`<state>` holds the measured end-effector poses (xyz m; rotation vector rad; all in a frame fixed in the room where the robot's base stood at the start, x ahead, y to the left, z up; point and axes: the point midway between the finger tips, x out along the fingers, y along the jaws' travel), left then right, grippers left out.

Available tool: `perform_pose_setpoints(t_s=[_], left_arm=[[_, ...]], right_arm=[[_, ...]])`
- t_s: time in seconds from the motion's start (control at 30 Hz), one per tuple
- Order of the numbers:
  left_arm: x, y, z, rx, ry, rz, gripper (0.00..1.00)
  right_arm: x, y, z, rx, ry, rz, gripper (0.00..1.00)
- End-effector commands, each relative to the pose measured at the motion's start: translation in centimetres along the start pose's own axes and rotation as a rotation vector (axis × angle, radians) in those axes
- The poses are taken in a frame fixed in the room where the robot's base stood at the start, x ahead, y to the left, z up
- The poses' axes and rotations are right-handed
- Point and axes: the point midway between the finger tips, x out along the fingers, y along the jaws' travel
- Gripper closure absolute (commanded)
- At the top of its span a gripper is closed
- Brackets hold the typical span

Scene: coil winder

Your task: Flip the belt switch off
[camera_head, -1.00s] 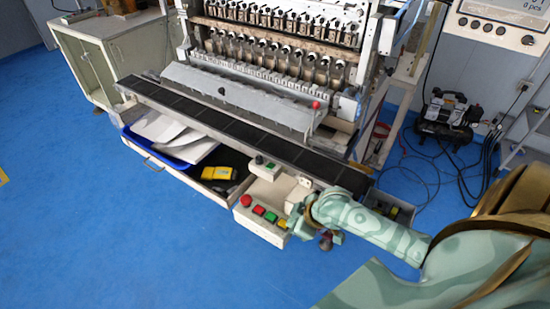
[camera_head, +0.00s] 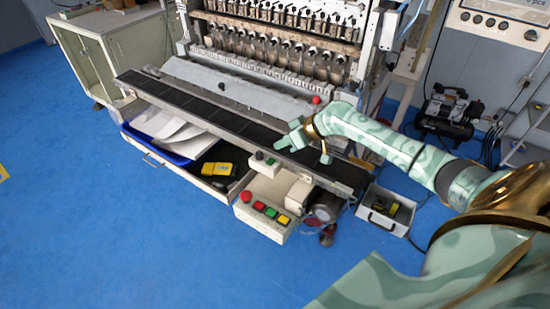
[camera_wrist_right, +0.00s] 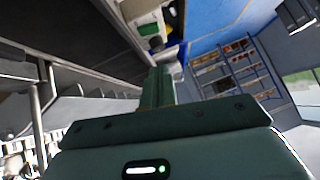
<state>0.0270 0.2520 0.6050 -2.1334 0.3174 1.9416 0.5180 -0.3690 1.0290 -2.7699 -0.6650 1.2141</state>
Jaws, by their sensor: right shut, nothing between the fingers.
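A small pale switch box (camera_head: 264,163) with a green part and a dark part sits at the front edge of the black conveyor belt (camera_head: 215,113). It looks like the belt switch; its lever position is too small to tell. My right gripper (camera_head: 282,144) is shut and empty, just above and right of this box, apart from it. In the right wrist view the shut fingers (camera_wrist_right: 157,88) point toward a pale box with a green part (camera_wrist_right: 152,30). My left gripper is not in view.
A control box (camera_head: 262,217) with red, green and yellow buttons stands below. An open drawer holds a blue tray (camera_head: 160,143) and a yellow device (camera_head: 219,169). A grey bin (camera_head: 384,221) stands at the right. The winder (camera_head: 270,50) rises behind the belt.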

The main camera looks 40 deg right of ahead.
Motion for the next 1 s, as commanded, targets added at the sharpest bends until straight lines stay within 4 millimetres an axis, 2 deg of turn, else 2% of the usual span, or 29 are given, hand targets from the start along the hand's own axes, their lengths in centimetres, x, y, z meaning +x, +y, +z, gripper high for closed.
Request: perform_pose_setpoints(t_s=[0.03, 0.13, 0.3, 0.5, 0.83, 1.0], left_arm=[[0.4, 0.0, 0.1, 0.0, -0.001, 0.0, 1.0], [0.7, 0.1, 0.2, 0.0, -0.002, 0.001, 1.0], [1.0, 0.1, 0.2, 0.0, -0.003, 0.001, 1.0], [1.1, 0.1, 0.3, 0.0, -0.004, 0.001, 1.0], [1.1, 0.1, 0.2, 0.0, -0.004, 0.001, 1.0], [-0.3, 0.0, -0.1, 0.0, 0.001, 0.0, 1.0]], right_arm=[[1.3, -0.1, 0.0, 0.004, 0.002, -0.003, 1.0], [3.2, -0.1, 0.1, 0.002, 0.0, -0.003, 1.0], [4.8, 0.0, 2.0, 0.001, -0.002, -0.001, 1.0], [5.5, 0.0, 2.8, 0.001, -0.001, 0.001, 1.0], [5.6, 0.0, 2.9, -0.001, -0.001, 0.002, 1.0], [5.8, -0.4, 3.2, -0.057, -0.004, 0.058, 1.0]])
